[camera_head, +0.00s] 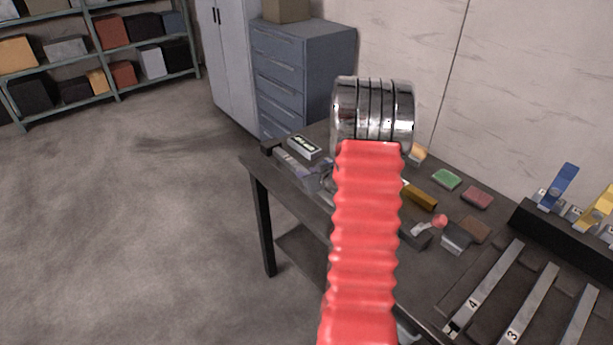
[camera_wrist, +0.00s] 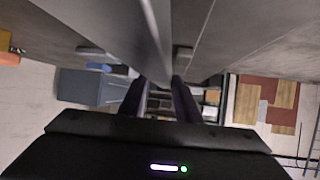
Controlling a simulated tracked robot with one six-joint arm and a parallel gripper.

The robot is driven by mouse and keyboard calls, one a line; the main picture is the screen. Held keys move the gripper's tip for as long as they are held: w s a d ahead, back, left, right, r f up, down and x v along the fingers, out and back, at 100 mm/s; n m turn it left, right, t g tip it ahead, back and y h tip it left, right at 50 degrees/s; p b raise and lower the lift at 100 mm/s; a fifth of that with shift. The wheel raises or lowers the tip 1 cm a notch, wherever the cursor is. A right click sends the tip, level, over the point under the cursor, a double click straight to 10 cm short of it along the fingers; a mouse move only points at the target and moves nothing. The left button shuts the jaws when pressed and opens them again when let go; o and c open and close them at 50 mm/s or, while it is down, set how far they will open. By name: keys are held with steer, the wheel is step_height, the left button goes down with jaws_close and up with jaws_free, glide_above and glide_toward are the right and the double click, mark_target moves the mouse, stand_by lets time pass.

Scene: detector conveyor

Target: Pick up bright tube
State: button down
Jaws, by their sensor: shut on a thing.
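In the wrist view, my gripper (camera_wrist: 160,84) has its two dark fingers closed around the end of a long, smooth grey tube (camera_wrist: 150,32). The tube runs from the fingertips up to the top edge of the picture, with a brighter streak along it. Its far end is out of view. The gripper and the tube cannot be made out in the head view, where a large red ribbed shape with a shiny chrome end fills the middle and covers part of the bench.
The dark workbench (camera_head: 262,178) carries a green block (camera_head: 446,179), a yellow bar (camera_head: 420,196), a reddish block (camera_head: 477,197) and numbered strips (camera_head: 488,287). A blue-grey drawer cabinet (camera_head: 290,75) stands behind it. Shelves (camera_head: 118,92) with boxes are at the left. The floor at left is clear.

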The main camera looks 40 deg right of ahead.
steer(key=shift+d+r, duration=0.1)
steer(key=shift+r, duration=0.1)
stand_by(0.5)
steer(key=shift+w+r, duration=0.1)
steer(key=shift+r, duration=0.4)
step_height(320, 180, up, 27)
stand_by(0.3)
steer(key=shift+f, duration=0.1)
stand_by(0.9)
